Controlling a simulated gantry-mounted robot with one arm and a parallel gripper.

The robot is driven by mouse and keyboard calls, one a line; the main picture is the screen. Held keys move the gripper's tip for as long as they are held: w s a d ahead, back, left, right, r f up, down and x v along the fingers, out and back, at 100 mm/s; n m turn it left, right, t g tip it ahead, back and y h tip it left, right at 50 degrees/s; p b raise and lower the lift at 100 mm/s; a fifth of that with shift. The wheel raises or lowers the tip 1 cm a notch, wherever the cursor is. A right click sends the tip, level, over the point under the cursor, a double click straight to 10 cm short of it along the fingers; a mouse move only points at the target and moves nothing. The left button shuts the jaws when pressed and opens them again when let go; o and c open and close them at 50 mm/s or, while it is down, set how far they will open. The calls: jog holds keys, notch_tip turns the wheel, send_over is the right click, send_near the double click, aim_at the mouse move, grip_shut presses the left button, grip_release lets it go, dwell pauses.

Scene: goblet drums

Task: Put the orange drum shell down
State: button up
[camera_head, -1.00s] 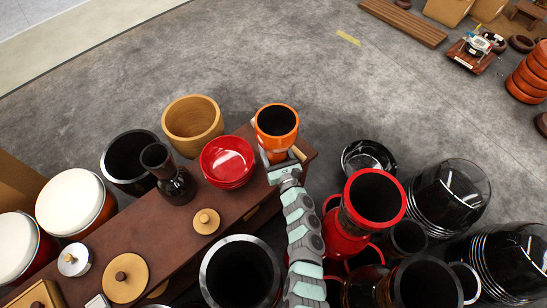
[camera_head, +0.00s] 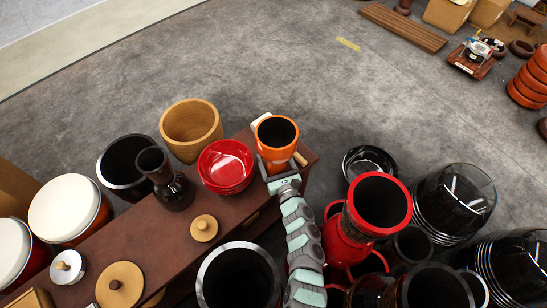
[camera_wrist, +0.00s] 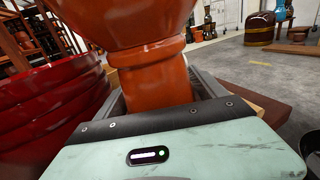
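The orange drum shell (camera_head: 273,154) is upright with its dark open mouth facing up, at the right end of the dark brown bench (camera_head: 222,208). In the wrist view the orange shell (camera_wrist: 155,85) fills the upper middle. My gripper (camera_head: 279,171) has its fingers on either side of the shell's narrow lower part, and they look closed against it. The wrist view shows the gripper's fingers (camera_wrist: 160,97) flanking it too. The shell's foot is hidden, so I cannot tell whether it touches the bench.
Stacked red bowls (camera_head: 226,165) stand close left of the shell. A tan drum shell (camera_head: 191,130) and a dark goblet shell (camera_head: 165,185) are farther left. A pale piece (camera_head: 260,119) shows behind the orange shell. A red handled drum (camera_head: 352,232) and black shells crowd the right.

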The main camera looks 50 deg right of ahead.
aim_at(279, 172)
jog(key=shift+o, duration=0.6)
jog(key=shift+r, duration=0.2)
jog(key=shift+s+a+p, duration=0.15)
jog(key=shift+s+p, duration=0.15)
jog(key=shift+p, duration=0.1)
jog(key=p+v, duration=0.2)
jog(key=v, duration=0.5)
jog(key=shift+f, duration=0.15)
jog(key=shift+w, duration=0.1)
